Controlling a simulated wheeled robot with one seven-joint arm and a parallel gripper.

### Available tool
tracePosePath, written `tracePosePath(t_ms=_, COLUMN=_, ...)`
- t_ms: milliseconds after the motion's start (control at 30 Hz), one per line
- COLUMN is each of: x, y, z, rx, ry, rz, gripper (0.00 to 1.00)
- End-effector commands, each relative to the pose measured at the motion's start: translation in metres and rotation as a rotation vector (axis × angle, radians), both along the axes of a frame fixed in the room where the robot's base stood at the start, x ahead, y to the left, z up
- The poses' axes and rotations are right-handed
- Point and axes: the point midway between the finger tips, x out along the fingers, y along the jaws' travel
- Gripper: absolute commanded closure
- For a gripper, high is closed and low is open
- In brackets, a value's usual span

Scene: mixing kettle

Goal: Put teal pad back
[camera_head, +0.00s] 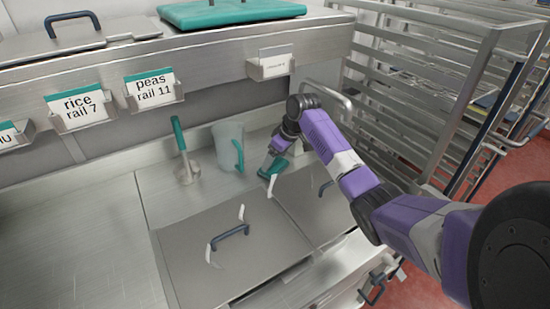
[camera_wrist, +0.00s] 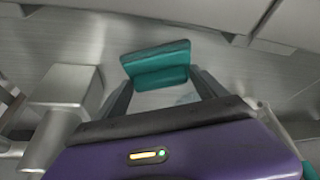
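A small teal pad (camera_wrist: 157,62) with a folded, angled shape sits between my gripper's two fingertips in the wrist view. Its edges meet both fingers, so my gripper (camera_wrist: 160,82) appears shut on it. In the head view the teal pad (camera_head: 277,167) shows at the end of my gripper (camera_head: 277,155), above the back of the steel counter and right of the clear jug. Part of the pad is hidden by the gripper there. A larger teal slab (camera_head: 230,12) lies on the upper shelf.
A clear jug (camera_head: 229,147) with a teal handle and a teal-handled tool (camera_head: 181,150) stand left of my gripper. Steel lids with dark handles (camera_head: 230,236) and white upright pieces (camera_head: 241,212) lie in front. A rack (camera_head: 420,100) stands at right. The left counter is clear.

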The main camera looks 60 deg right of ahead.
Motion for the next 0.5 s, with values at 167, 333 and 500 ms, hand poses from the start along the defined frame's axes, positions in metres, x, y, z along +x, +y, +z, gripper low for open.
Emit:
tracePosePath(t_ms=167, x=0.000, y=0.000, z=0.001, rx=0.000, ry=-0.001, rz=0.000, gripper=0.06)
tracePosePath(t_ms=333, x=0.000, y=0.000, z=0.001, rx=-0.001, ry=-0.001, rz=0.000, gripper=0.06)
tracePosePath(t_ms=500, x=-0.003, y=0.000, z=0.011, rx=-0.001, ry=-0.003, rz=0.000, gripper=0.06)
